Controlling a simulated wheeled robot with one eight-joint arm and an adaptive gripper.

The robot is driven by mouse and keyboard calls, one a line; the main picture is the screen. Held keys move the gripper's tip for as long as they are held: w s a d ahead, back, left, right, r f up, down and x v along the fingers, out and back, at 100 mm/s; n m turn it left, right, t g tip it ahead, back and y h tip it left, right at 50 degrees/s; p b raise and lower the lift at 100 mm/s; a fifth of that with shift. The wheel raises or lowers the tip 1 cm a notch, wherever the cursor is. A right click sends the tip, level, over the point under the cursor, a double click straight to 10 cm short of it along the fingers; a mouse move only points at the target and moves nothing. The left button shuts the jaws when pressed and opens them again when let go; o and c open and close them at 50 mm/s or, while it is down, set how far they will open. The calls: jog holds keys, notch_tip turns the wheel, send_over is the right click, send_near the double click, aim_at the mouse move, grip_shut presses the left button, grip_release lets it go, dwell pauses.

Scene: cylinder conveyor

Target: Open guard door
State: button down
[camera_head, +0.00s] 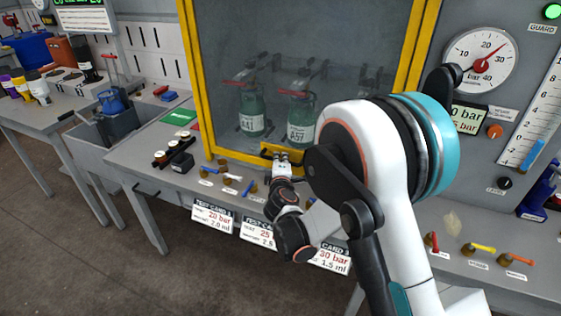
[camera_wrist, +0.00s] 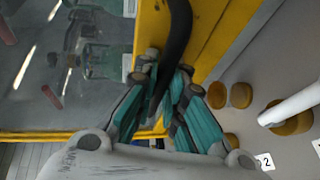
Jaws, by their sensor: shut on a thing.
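The guard door is a clear panel in a yellow frame (camera_head: 197,80); its lower edge is down at the bench. Two green cylinders, one at left (camera_head: 251,112) and one marked A57 (camera_head: 303,112), stand behind the panel. My gripper (camera_head: 282,161) is at the bottom edge of the door. In the wrist view, the teal-padded fingers (camera_wrist: 168,105) are closed around a dark curved handle (camera_wrist: 178,40) beside the yellow frame (camera_wrist: 222,25). Part of the handle is hidden between the fingers.
My arm covers the panel's lower right. A pressure gauge (camera_head: 480,60) and knobs are on the grey wall at right. Valves with coloured levers line the bench front, above test cards (camera_head: 212,216). A grey bin (camera_head: 85,150) and side table stand at left, with open floor in front.

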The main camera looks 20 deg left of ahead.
notch_tip(320, 180, up, 53)
jog(key=p, duration=2.6)
jog(key=c, duration=1.7)
grip_release()
jog(key=shift+o, duration=0.2)
jog(key=b, duration=1.5)
send_near(280, 94)
jog(key=x, duration=0.5)
jog(key=shift+d, duration=0.1)
jog(key=shift+s, duration=0.1)
jog(key=v, duration=1.6)
